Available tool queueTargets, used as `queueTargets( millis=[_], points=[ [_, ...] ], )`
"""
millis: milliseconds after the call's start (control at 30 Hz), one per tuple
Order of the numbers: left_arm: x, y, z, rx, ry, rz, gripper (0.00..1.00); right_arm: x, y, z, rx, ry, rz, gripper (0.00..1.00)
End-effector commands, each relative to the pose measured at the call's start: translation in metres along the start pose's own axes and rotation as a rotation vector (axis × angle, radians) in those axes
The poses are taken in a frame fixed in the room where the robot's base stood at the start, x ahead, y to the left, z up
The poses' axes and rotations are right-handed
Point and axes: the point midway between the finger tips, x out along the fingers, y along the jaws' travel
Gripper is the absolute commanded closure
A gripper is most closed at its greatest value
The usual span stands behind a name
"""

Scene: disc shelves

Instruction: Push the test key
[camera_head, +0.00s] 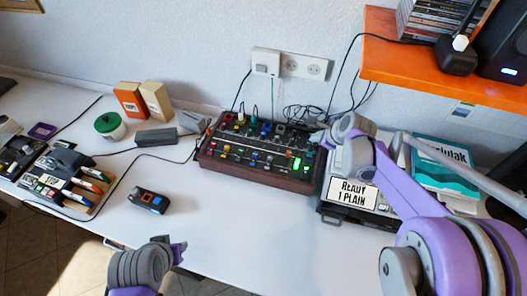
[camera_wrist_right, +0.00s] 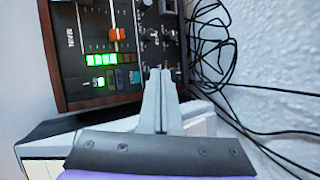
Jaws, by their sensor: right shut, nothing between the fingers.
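A mixer-like control panel (camera_head: 262,152) with wooden sides, knobs, sliders and a lit green display lies at the back middle. In the right wrist view the panel (camera_wrist_right: 75,40) shows a slider with an orange cap (camera_wrist_right: 118,34), green lit bars (camera_wrist_right: 102,60) and small keys below them. I cannot read which key is the test key. My right gripper (camera_wrist_right: 160,72) is shut and empty, its tips over the panel's right end; whether they touch it I cannot tell. In the head view it (camera_head: 325,142) partly hides that end. My left gripper (camera_head: 180,249) is low, in front of the table.
A device with a "READY 1 PLAIN" display (camera_head: 352,193) stands right of the panel, beneath my right arm. Loose black cables (camera_wrist_right: 210,45) lie behind the panel. An orange shelf (camera_head: 440,75) hangs above right. A dark handheld device (camera_head: 148,201) lies on the white table, with free room around it.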

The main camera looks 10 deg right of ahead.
Motion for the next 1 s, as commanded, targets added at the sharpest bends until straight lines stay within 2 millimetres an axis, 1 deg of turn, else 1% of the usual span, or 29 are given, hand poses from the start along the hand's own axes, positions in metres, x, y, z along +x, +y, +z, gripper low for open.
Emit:
queueTargets(
  millis=[767,867,1000],
  points=[
    [0.0,0.0,0.0,0.0,0.0,0.0,0.62,0.0,0.0,0.0,0.0,0.0,0.0,1.0],
    [-0.004,0.0,-0.003,0.0,0.002,0.0,0.62,-0.007,-0.004,0.004,0.0,0.0,-0.001,1.0],
    [-0.015,0.0,-0.012,0.0,0.009,0.0,0.62,-0.027,-0.018,0.015,0.0,-0.001,-0.002,1.0]
  ],
)
